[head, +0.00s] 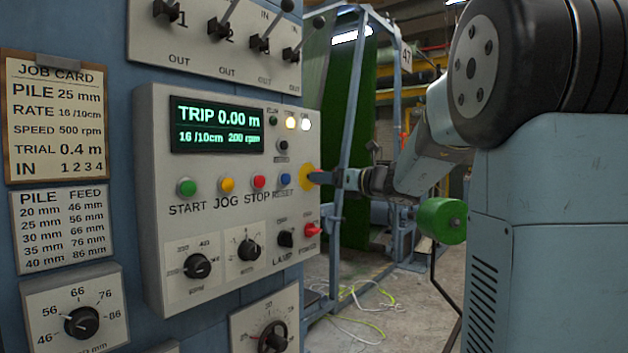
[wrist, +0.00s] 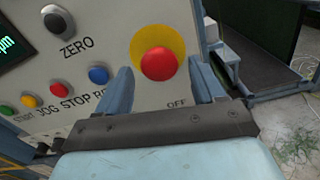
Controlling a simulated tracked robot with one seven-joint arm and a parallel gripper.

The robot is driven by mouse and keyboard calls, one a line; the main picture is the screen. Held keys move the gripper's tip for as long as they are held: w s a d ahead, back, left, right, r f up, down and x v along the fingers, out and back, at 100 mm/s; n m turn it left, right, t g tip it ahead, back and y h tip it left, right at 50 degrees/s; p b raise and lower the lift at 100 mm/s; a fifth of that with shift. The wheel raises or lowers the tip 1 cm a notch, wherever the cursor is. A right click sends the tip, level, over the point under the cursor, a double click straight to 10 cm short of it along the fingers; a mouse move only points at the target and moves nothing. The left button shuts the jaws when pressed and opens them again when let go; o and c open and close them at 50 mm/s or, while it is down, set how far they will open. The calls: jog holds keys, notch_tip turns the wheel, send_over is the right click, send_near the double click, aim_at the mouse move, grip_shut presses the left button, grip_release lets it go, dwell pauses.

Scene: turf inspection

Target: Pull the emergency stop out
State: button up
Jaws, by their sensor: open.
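The emergency stop (wrist: 159,64) is a round red button on a yellow disc on the grey control panel. In the head view the yellow disc (head: 306,177) shows at the panel's right edge, and my gripper hides the button there. My gripper (wrist: 162,80) is open, with one blue-grey finger to the left of the red button and one to the right. The button sits between the fingertips in the wrist view, with a gap on each side. In the head view my gripper (head: 322,178) reaches in from the right, close to the panel. Exact finger depth is unclear.
The control panel (head: 158,235) also carries the START, JOG, STOP and RESET buttons (head: 286,181), a lit display (head: 217,127) and several knobs. A red switch (head: 312,230) sits just below the emergency stop. Open floor and a blue frame lie to the right.

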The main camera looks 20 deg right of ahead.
jog(key=shift+x, duration=1.5)
jog(key=shift+c, duration=0.4)
